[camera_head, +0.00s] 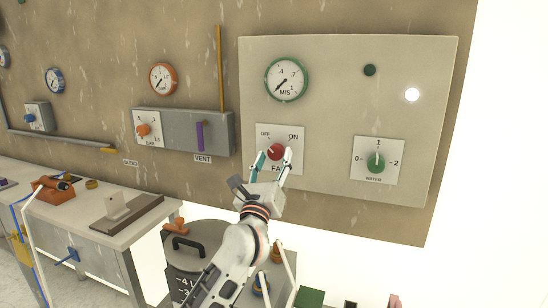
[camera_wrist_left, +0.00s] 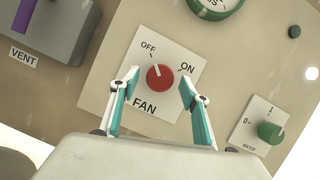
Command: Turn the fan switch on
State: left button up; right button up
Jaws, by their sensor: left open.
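The fan switch is a red round knob (camera_wrist_left: 160,78) with a white pointer, on a white plate (camera_wrist_left: 171,107) marked OFF, ON and FAN. In the left wrist view its pointer aims toward OFF. In the head view the red knob (camera_head: 276,152) sits low on the left of the pale panel (camera_head: 340,115). My left gripper (camera_head: 275,158) is open in front of the plate. In the left wrist view its two fingertips (camera_wrist_left: 159,84) stand on either side of the knob, with visible gaps. Whether they reach its depth is hard to tell. My right gripper is not in view.
A green water knob (camera_head: 376,162) is on the same panel to the right. A green-rimmed gauge (camera_head: 286,79) is above the fan plate. A grey box (camera_head: 216,140) with a purple vent lever (camera_head: 200,136) is to the left. A lidded pot (camera_head: 194,236) stands below.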

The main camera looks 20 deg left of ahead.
pick_arm(q)
jog(key=shift+w+r, duration=0.25)
jog(key=shift+w, duration=0.4)
jog(key=c, duration=1.1)
